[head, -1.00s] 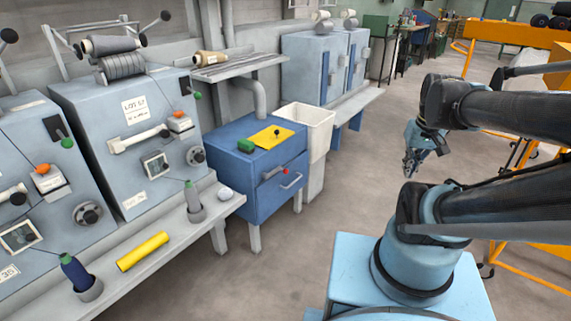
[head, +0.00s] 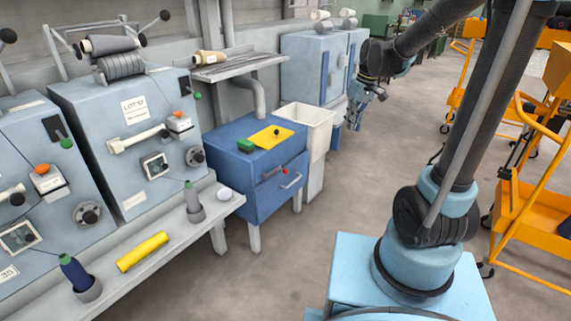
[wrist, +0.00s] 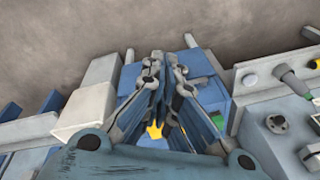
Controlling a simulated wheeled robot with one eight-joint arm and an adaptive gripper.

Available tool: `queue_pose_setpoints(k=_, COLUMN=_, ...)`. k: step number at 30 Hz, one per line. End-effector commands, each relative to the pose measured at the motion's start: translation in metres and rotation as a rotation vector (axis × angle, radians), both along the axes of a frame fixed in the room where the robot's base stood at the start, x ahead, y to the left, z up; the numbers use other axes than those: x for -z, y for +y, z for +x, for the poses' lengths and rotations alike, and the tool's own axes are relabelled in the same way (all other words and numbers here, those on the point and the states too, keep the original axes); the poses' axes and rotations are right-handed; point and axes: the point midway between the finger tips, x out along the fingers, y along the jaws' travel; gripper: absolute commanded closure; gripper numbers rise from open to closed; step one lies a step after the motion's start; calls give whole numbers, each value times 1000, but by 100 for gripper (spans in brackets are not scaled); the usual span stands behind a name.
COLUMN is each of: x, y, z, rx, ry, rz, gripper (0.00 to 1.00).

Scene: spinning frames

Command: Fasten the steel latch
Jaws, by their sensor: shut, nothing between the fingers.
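I cannot tell for sure which part is the steel latch. A small red-tipped grey lever (head: 280,171) sits on the front of the blue drawer cabinet (head: 257,200), above a pale bar handle (head: 291,181). In the head view my gripper (head: 353,122) is raised in the air, to the right of the white bin and in front of the tall grey-blue cabinet. In the wrist view my gripper (wrist: 165,62) has its fingers together with nothing between them. The blue cabinet (wrist: 130,78) shows behind the fingers, which hide much of it.
A white bin (head: 308,118) stands just right of the blue cabinet. A green block (head: 245,145) and a yellow sheet (head: 272,136) lie on its top. A grey bench (head: 208,205) with spools runs left. Orange carts (head: 525,200) stand right. The floor between is clear.

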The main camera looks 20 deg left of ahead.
Motion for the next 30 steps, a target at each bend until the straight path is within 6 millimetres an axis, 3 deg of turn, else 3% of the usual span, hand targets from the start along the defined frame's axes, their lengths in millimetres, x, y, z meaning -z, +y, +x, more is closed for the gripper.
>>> queue_pose_setpoints(k=9, x=36, y=87, z=52, rx=-183, ry=21, rz=32, gripper=100)
queue_pose_setpoints(k=21, x=105, y=193, z=87, rx=-395, ry=45, rz=72, gripper=100)
queue_pose_setpoints(k=25, x=121, y=213, z=90, rx=-435, ry=50, rz=79, gripper=100)
queue_pose_setpoints(k=30, x=131, y=224, z=91, rx=-458, ry=53, rz=84, gripper=100)
